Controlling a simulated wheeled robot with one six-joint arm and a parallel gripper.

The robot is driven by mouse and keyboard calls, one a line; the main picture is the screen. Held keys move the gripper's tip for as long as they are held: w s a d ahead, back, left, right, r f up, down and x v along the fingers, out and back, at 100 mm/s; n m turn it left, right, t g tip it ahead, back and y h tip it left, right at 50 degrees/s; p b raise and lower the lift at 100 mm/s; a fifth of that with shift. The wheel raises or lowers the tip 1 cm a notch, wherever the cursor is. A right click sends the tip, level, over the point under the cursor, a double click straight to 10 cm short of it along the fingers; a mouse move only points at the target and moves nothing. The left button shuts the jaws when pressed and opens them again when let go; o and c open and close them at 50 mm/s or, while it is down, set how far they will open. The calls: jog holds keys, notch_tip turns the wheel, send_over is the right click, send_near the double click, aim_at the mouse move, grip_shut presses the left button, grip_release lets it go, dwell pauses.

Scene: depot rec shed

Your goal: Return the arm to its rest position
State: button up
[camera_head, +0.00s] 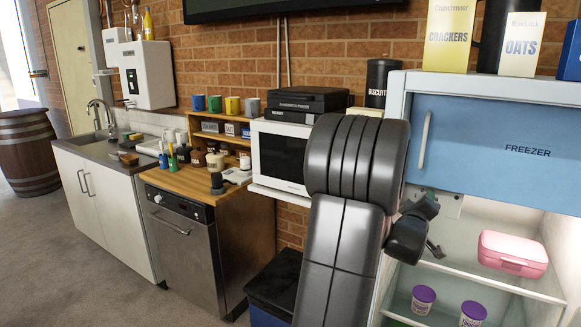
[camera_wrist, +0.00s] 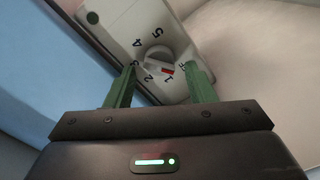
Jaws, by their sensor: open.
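My arm rises in front of the open fridge in the head view, with my gripper (camera_head: 434,246) reaching into its upper part. In the wrist view my gripper (camera_wrist: 160,68) is open, its two green fingers apart on either side of a round white dial (camera_wrist: 157,58). The dial's red mark points near the 1. I cannot tell whether the fingers touch the dial. The dial sits on a pale control box (camera_wrist: 118,20) numbered up to 5; the box (camera_head: 448,204) shows partly behind my wrist in the head view.
The blue freezer door (camera_head: 500,145) is above and right of my gripper. Below are glass shelves with a pink lunchbox (camera_head: 512,254) and purple-labelled tubs (camera_head: 423,299). A white microwave (camera_head: 280,158) stands left of my arm. Open floor (camera_head: 95,265) lies at left.

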jog(key=shift+d+r+m+p, duration=0.1)
jog(key=shift+r+m+p, duration=0.05)
jog(key=shift+m+p, duration=1.95)
jog(key=shift+s, duration=0.1)
